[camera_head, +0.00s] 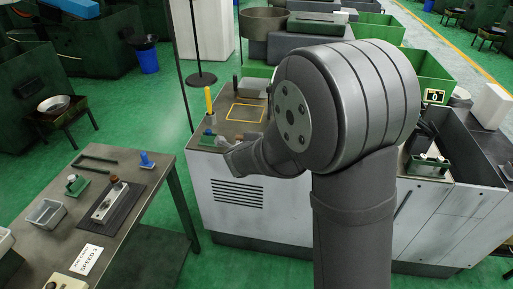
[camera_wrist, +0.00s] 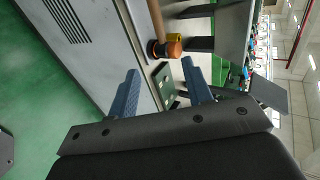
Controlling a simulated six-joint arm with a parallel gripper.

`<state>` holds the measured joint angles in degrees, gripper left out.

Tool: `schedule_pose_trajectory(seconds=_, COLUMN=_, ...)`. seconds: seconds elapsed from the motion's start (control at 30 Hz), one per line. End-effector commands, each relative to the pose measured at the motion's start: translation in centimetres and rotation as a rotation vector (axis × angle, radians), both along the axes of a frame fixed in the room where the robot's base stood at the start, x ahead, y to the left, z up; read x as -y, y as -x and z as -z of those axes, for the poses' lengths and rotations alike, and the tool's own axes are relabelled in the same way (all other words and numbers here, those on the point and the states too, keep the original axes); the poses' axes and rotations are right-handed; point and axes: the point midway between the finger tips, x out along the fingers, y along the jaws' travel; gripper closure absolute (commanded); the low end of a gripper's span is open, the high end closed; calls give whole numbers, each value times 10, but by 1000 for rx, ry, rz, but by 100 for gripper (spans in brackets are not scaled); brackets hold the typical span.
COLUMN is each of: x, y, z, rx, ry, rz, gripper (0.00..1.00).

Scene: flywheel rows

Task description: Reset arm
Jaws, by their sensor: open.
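My gripper (camera_wrist: 161,88) is open in the wrist view, with two blue fingers spread apart and nothing between their tips. A green plate with pale spots (camera_wrist: 165,84) shows beyond and between the fingers, apart from them as far as I can tell. An orange and dark round knob (camera_wrist: 164,47) is farther out. In the head view my grey arm rises in front of the white machine cabinet (camera_head: 238,195) and bends left over its front edge. My gripper is mostly hidden there, and its finger gap cannot be made out.
A work table (camera_head: 125,215) at lower left holds a grey bin (camera_head: 45,214), a dark mat with a metal fixture, a blue part (camera_head: 147,160) and a "SPEED 3" card (camera_head: 87,260). A yellow post (camera_head: 208,100) stands on the cabinet top. Green floor separates table and cabinet.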

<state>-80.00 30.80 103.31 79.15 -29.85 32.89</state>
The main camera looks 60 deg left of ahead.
Motion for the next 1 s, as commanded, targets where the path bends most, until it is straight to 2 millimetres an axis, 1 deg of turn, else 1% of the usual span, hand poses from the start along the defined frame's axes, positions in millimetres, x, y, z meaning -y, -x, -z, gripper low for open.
schedule_pose_trajectory(seconds=0.7, x=-1, y=-1, z=1, rx=0, ry=0, rz=1, gripper=54)
schedule_pose_trajectory(seconds=0.87, x=-8, y=-9, z=8, rx=0, ry=2, rz=3, gripper=54)
schedule_pose_trajectory(seconds=1.0, x=-20, y=-21, z=19, rx=-1, ry=2, rz=3, gripper=54)
